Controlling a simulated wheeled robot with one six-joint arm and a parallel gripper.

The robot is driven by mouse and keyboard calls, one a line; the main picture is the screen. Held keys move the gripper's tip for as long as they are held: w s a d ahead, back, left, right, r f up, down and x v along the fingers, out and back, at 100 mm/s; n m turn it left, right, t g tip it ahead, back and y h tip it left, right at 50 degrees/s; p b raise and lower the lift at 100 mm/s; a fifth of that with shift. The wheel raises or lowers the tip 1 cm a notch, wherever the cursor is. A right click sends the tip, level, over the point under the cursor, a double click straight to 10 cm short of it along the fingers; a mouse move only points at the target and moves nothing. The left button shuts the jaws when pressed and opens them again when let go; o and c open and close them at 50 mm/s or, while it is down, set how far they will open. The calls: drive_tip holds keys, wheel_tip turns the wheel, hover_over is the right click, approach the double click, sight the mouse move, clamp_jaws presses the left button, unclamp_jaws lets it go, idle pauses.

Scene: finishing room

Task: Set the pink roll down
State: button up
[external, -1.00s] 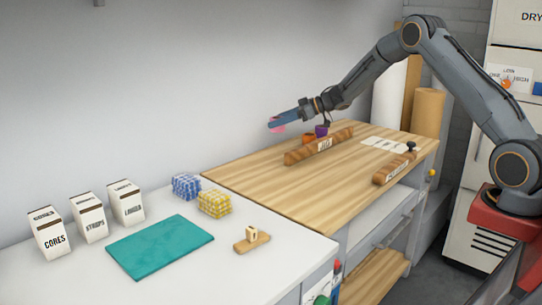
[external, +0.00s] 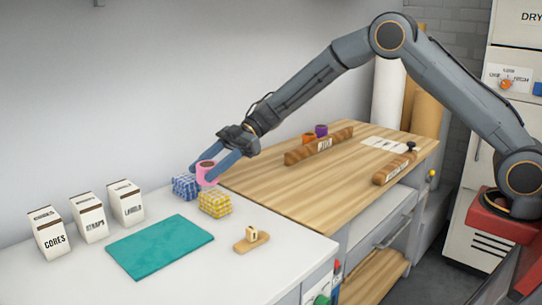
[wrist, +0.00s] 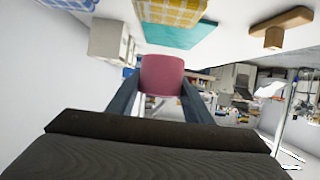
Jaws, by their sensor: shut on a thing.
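The pink roll (external: 207,173) is held between the two fingers of my gripper (external: 210,168), which is shut on it. In the external view it appears just above and between the blue checked bundle (external: 186,187) and the yellow checked bundle (external: 215,204); whether it touches either cannot be told. In the wrist view the pink roll (wrist: 162,80) sits between my fingers, with the yellow checked bundle (wrist: 172,12) beyond it.
A teal mat (external: 160,246) lies on the white counter (external: 95,285), with a small wooden block (external: 251,242) to its right. White boxes (external: 90,217) stand behind it.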

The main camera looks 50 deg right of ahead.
drive_tip(key=s+a+n+g, duration=0.3)
drive_tip(key=s+a+g, duration=0.1)
drive_tip(key=s+a, duration=0.6)
drive_tip(key=n+g+h, duration=0.2)
drive_tip(key=n+g, duration=0.2)
hover_over(215, 275)
wheel_tip(215, 275, down, 5)
drive_tip(key=shift+s+f, duration=0.1)
drive_tip(key=shift+f, duration=2.4)
drive_tip(key=shift+f, duration=0.2)
drive_tip(key=o, duration=1.1)
